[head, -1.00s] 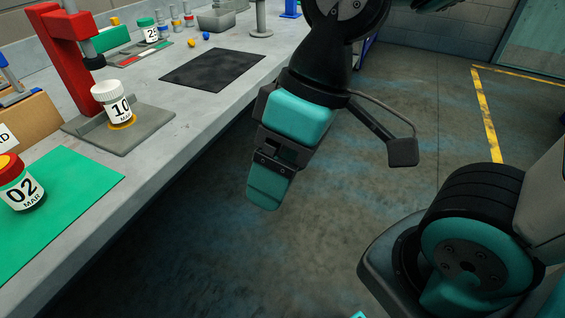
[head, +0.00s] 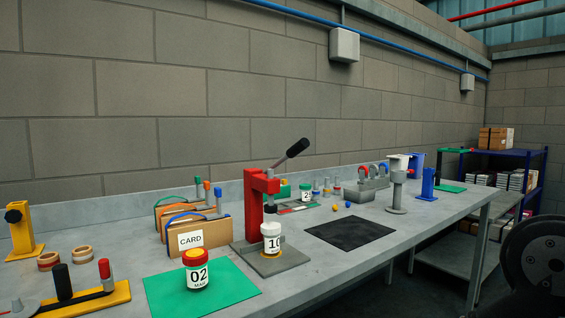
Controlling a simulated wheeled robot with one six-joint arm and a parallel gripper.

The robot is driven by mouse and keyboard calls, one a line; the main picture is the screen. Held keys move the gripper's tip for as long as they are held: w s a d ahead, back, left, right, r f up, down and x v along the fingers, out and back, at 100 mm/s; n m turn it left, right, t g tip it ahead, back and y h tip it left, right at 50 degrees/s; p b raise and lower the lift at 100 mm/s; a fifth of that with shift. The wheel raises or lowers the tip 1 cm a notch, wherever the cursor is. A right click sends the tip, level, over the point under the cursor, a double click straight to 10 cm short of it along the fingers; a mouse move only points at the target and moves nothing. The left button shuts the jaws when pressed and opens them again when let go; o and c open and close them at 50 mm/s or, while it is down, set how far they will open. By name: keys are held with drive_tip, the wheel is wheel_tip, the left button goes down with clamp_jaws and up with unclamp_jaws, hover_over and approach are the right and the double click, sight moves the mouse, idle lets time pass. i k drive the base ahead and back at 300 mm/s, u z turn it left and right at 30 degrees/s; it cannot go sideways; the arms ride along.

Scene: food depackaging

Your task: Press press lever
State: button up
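The red press (head: 254,200) stands on its grey base plate (head: 282,263) near the middle of the bench. Its press lever (head: 292,151) is a grey rod with a black grip, tilted up to the right. My gripper is not in the current head view; only a dark part of my arm shows at the right edge.
Cardboard boxes, one marked CARD (head: 212,238), stand left of the press. A black mat (head: 350,232) lies bare to its right. A grey stand (head: 397,185) rises beyond. A brick wall (head: 220,90) backs the bench.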

sight(304, 143)
drive_tip(key=z, duration=0.05)
drive_tip(key=k, duration=0.7)
drive_tip(key=u, duration=0.7)
drive_tip(key=i, duration=1.2)
drive_tip(key=z, duration=0.55)
drive_tip(key=k, duration=0.65)
drive_tip(key=u, duration=0.25)
drive_tip(key=i, duration=1.05)
drive_tip(key=u, duration=0.1)
